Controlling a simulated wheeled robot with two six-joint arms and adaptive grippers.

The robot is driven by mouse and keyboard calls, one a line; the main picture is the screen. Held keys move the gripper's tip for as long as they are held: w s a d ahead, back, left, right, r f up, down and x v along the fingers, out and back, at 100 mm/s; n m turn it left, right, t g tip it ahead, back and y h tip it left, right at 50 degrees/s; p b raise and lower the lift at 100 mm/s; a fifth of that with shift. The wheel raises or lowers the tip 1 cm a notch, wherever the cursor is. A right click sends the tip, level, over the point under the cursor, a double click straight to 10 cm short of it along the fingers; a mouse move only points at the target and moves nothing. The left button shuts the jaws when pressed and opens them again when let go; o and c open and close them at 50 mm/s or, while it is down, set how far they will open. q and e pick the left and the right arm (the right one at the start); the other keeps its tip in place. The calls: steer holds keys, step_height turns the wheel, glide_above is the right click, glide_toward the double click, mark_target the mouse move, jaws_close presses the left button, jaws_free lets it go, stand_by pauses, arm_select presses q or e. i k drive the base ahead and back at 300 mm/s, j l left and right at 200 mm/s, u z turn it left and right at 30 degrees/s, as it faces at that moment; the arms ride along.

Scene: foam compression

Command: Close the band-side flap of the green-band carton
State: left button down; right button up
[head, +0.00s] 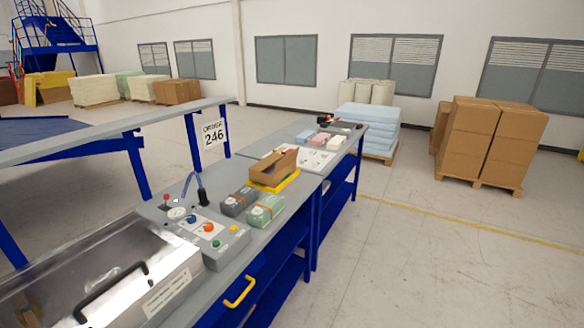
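A brown carton (272,170) stands on a yellow tray (287,184) on the grey workbench, near the picture's middle. Its top looks open, with a flap raised at its right end. I cannot make out a green band on it, so I cannot tell which end is the band side. The inside of the carton is too small to read. Neither of my grippers is in view.
A control box (215,240) and a metal chamber (110,275) with a black handle are nearer. Pink, blue and white pieces lie beyond.

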mark_target(281, 164)
steer(key=i+l+u, duration=0.1)
steer(key=u, duration=0.3)
steer(key=i+l+u, duration=0.15)
steer(key=u, duration=0.25)
steer(key=i+l+u, duration=0.1)
steer(key=l, duration=0.25)
steer(key=i+l, duration=0.25)
steer(key=i+l+u, duration=0.15)
steer(key=l, duration=0.35)
steer(key=i+l, duration=0.15)
steer(key=l, duration=0.2)
steer(key=i+l+u, duration=0.15)
steer(key=l, duration=0.25)
steer(key=i+l, duration=0.15)
steer(key=l, duration=0.25)
steer(key=i+l+u, duration=0.15)
steer(key=l, duration=0.25)
